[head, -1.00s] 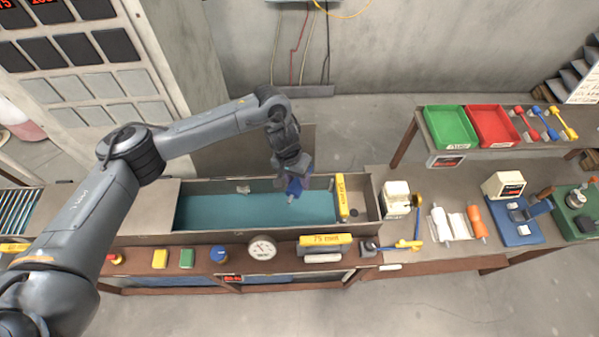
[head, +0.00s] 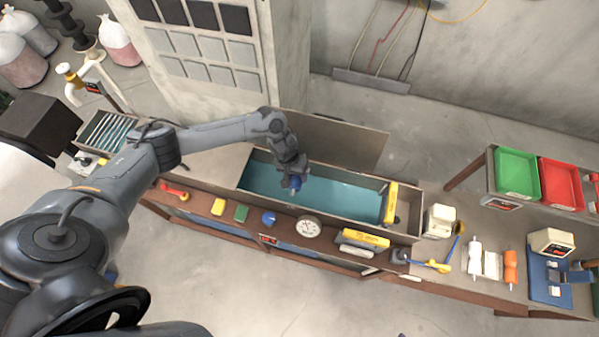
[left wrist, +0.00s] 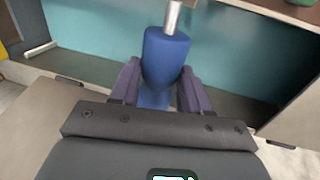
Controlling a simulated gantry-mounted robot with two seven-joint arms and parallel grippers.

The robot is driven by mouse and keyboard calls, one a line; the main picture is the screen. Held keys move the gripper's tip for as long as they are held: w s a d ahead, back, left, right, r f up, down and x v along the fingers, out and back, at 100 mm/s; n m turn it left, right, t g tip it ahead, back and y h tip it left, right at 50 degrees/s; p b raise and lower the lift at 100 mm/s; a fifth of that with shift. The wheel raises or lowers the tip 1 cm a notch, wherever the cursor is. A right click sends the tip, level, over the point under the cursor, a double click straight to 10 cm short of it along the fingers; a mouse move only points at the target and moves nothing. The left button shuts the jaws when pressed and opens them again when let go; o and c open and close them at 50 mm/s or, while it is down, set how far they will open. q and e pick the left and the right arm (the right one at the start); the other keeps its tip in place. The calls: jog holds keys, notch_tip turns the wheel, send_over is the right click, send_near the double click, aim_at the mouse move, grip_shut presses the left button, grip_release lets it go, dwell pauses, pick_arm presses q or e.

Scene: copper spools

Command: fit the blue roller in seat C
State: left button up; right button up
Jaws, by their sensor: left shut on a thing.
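The blue roller (left wrist: 166,58) is held between the two fingers of my left gripper (left wrist: 158,88) in the left wrist view. A silver shaft end sticks out of its far end. In the head view the blue roller (head: 295,185) shows small below my left gripper (head: 292,177). Both are over the left half of a long trough (head: 345,225) with a teal inside. The roller's lower end is partly hidden by the fingers. I cannot make out which place is seat C. My right gripper is not in view.
A yellow block (head: 390,203) stands across the trough's right end. A round gauge (head: 308,227), a blue knob (head: 269,218) and a yellow labelled bar (head: 365,238) line the front ledge. White and orange rollers (head: 510,266) stand on the right bench, below green (head: 517,172) and red trays (head: 562,184).

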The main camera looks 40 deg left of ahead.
pick_arm(q)
jog(key=shift+f+b, duration=0.5)
jog(key=shift+f, duration=0.7)
notch_tip(320, 180, down, 8)
jog(key=b, duration=0.7)
jog(key=shift+f, duration=0.1)
jog(key=shift+f, duration=0.3)
dwell(0.4)
jog(key=o, duration=1.3)
